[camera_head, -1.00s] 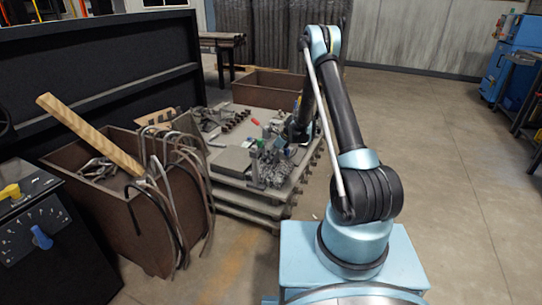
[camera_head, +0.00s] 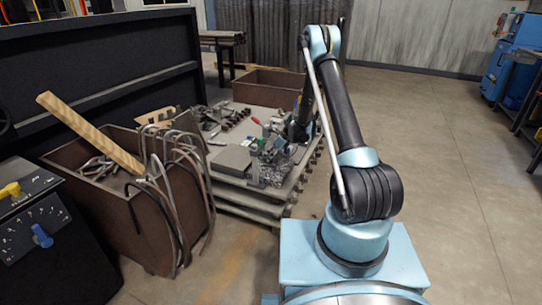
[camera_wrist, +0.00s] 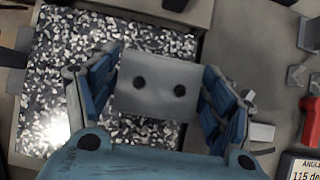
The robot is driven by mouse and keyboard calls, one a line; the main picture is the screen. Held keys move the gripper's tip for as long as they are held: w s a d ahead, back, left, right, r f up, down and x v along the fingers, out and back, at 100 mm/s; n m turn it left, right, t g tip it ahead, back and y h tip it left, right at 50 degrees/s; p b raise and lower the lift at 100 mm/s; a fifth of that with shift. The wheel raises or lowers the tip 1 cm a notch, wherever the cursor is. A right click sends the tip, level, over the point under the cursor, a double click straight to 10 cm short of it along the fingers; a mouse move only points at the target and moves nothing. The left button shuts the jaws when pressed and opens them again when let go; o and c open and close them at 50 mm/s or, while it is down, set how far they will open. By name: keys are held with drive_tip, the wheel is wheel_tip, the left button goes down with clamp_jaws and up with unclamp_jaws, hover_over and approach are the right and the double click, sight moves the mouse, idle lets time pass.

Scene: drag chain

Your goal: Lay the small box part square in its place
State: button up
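The small box part (camera_wrist: 158,86), a pale grey piece with two dark round holes on the face I see, sits between the blue pads of my gripper (camera_wrist: 157,84) in the wrist view. Both pads appear to press on its sides, so my gripper looks shut on it.
Grey metal pieces and a red handle (camera_wrist: 311,121) lie to the right in the wrist view, beside an angle label (camera_wrist: 305,168). In the head view a rusty bin (camera_head: 130,215) with a wooden beam and hoses stands left of the pallet (camera_head: 250,208).

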idle(0.4)
drive_tip(key=v, duration=1.2)
drive_tip(key=s+d+r+n+h, duration=0.2)
drive_tip(key=s+d+r+n, duration=0.4)
drive_tip(key=s+r, duration=0.5)
drive_tip(key=s+d+r+n+h, duration=0.1)
drive_tip(key=s+d+r+n, duration=0.45)
drive_tip(key=s+r, duration=0.65)
drive_tip(key=s+d+f+n+h, duration=0.1)
drive_tip(key=s+d+n, duration=0.2)
drive_tip(key=s, duration=0.6)
drive_tip(key=s+d+f+n+h, duration=0.1)
drive_tip(key=s+d+n, duration=0.2)
drive_tip(key=s, duration=0.6)
drive_tip(key=s+d+f+n+h, duration=0.1)
drive_tip(key=s+d+f+n, duration=0.1)
drive_tip(key=s, duration=0.7)
drive_tip(key=shift+s+d+n, duration=0.3)
drive_tip(key=shift+d+n, duration=0.6)
drive_tip(key=shift+n, duration=0.45)
